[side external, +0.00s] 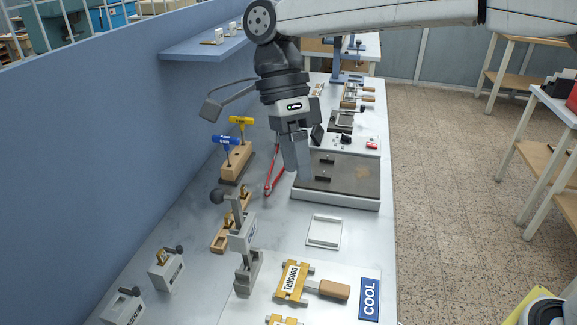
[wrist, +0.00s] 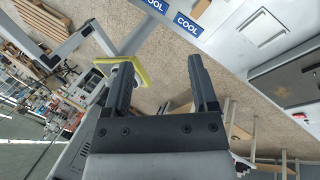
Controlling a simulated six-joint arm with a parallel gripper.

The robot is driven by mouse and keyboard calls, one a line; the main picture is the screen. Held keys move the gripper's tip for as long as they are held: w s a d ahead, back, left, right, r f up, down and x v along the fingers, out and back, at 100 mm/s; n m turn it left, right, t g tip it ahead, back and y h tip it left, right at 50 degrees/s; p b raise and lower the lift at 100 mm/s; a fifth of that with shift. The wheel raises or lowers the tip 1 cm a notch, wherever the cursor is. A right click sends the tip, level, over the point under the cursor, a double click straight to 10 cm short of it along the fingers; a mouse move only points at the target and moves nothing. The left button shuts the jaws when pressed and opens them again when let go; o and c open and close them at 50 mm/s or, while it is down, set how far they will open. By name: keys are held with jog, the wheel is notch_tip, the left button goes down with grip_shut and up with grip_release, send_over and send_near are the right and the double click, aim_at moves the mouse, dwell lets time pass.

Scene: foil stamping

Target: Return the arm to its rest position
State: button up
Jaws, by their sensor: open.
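My gripper (side external: 296,158) hangs over the bench, its dark grey fingers pointing down beside and above the left part of the hot plate unit (side external: 340,190). In the wrist view my gripper (wrist: 158,62) shows two black fingers spread apart with nothing between them. The side view does not clearly show the gap between the fingers. My arm reaches in from the upper right.
A white square tray (side external: 324,232), a grey press stand (side external: 243,240), a wood-handled holder marked Teltsdon (side external: 292,281) and a blue COOL sign (side external: 369,299) are nearer. Yellow and blue T-handles (side external: 226,140) stand in a wooden block. A blue wall (side external: 110,130) borders the left.

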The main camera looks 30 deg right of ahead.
jog(key=d+f+n+t, duration=0.4)
jog(key=d+f+n, duration=0.6)
jog(key=d+f, duration=0.3)
jog(key=s+d+f+n+t, duration=0.1)
jog(key=s+d+f+n, duration=0.2)
jog(key=s+d+n, duration=0.1)
jog(key=s+d+f+n+t, duration=0.2)
jog(key=s+d+f+n, duration=0.1)
jog(key=d+n, duration=0.3)
jog(key=shift+s+d+f+n+h, duration=0.35)
jog(key=shift+s+d, duration=0.15)
jog(key=shift+d, duration=0.35)
